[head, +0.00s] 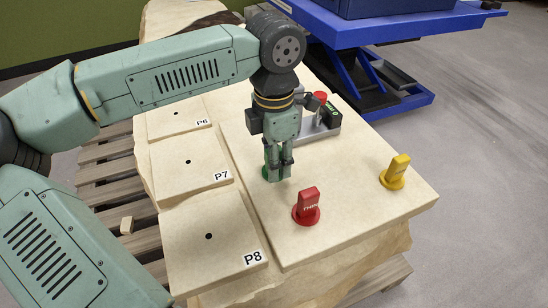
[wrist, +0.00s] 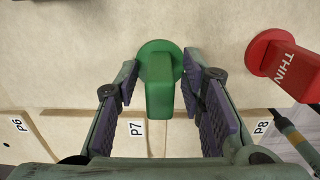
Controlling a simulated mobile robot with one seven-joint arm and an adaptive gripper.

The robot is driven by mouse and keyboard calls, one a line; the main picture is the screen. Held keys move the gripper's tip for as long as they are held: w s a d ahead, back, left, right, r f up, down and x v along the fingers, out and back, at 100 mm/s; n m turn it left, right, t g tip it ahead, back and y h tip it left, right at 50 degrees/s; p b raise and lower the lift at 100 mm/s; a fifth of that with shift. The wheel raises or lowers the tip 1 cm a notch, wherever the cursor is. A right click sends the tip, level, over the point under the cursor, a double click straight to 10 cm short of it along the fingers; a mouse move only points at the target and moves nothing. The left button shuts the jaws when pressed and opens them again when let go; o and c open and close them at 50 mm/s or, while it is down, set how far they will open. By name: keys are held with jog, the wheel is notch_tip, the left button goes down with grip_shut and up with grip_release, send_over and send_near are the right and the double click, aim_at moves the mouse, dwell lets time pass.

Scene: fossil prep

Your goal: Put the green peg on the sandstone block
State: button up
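The green peg (wrist: 160,85) has a round flange and an upright grip, and stands on the pale sandstone block (head: 345,240). In the head view it is mostly hidden behind my fingers, with a green sliver (head: 266,170) showing. My gripper (head: 279,176) points down over it. In the wrist view my gripper (wrist: 160,100) is open, with one purple-padded finger on each side of the green peg; slim gaps show, so it does not look gripped.
A red peg (head: 307,207) and a yellow peg (head: 395,173) stand nearby on the block. Lower tiles P6 (head: 178,119), P7 (head: 190,162) and P8 (head: 209,237), each with a dark hole, lie left. A grey device with a red knob (head: 320,98) stands behind my gripper. A blue lift table (head: 380,25) is behind.

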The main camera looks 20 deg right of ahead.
notch_tip(320, 180, up, 12)
jog(key=shift+r+p, duration=0.2)
jog(key=shift+p, duration=0.45)
